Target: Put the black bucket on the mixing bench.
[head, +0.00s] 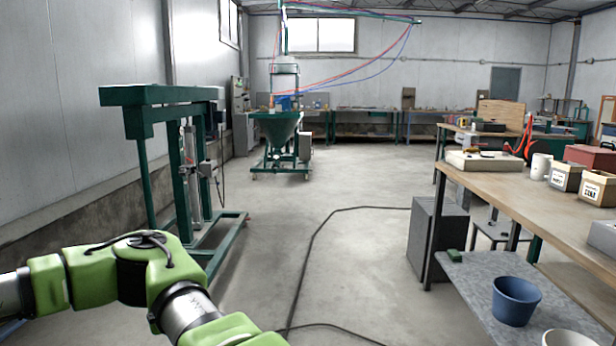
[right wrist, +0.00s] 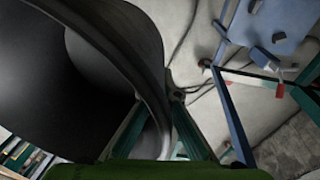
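The black bucket (right wrist: 50,75) fills the left of the right wrist view, very close and tilted, with its curved rim crossing the middle. My right gripper (right wrist: 158,106) has its two dark fingers on either side of the rim wall and appears shut on it. The bucket and right gripper are not in the head view. My left arm shows at the lower left of the head view, but its gripper is out of frame. A low grey bench (head: 470,279) stands at the lower right with a blue bucket (head: 515,300) on it. I cannot tell which bench is the mixing bench.
A wooden workbench (head: 500,180) with boxes and a white mug (head: 540,167) runs along the right. A green frame (head: 160,95) stands at left, a hopper machine (head: 280,128) at the back. A black cable (head: 310,245) crosses the otherwise clear floor.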

